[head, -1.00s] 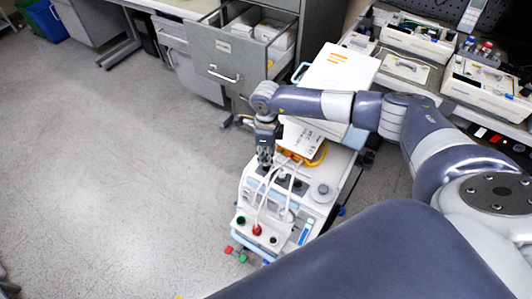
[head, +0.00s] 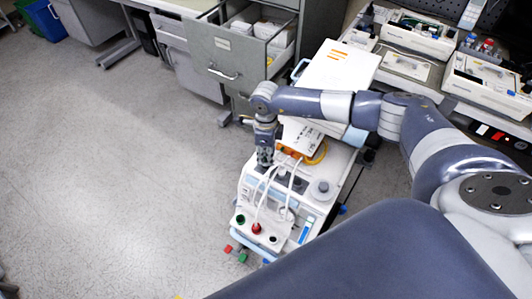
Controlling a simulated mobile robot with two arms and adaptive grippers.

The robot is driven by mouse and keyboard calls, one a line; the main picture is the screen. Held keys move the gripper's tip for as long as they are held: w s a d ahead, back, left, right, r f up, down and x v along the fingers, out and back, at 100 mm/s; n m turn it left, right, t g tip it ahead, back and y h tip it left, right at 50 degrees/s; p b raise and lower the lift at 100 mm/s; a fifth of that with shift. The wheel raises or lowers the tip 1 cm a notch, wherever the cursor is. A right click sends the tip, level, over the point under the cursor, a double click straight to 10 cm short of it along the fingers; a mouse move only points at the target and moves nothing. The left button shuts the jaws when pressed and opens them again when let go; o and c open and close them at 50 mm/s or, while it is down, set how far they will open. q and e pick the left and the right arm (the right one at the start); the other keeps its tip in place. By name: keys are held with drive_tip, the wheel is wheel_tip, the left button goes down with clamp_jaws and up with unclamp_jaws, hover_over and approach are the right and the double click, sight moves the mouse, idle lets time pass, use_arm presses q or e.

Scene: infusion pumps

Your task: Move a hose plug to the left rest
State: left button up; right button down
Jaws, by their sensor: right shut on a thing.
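The infusion pump (head: 244,205) stands on a cart, its white top panel facing up. Two white hoses (head: 289,190) arch over the panel. A red plug or socket (head: 256,228) is at the panel's front, with a green-ringed port (head: 240,219) to its left. Dark rests (head: 282,172) line the back of the panel. My right gripper (head: 264,164) points down over the back left of the panel, at the left rest position. It is shut on a hose plug, which the fingers mostly hide; I cannot tell how deep the plug sits. My left gripper is out of view.
A grey cabinet with an open drawer (head: 222,63) stands behind the cart. A white box (head: 335,66) is behind my right arm. A bench with several devices (head: 487,84) is at the right. The floor (head: 110,160) at the left is clear.

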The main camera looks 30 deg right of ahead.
drive_tip(key=shift+f+b, duration=0.95)
drive_tip(key=shift+f, duration=0.2)
drive_tip(key=c, duration=1.3)
unclamp_jaws()
drive_tip(key=shift+c, duration=0.2)
drive_tip(key=shift+r, duration=0.15)
wheel_tip(320, 180, up, 12)
drive_tip(key=shift+f, duration=0.1)
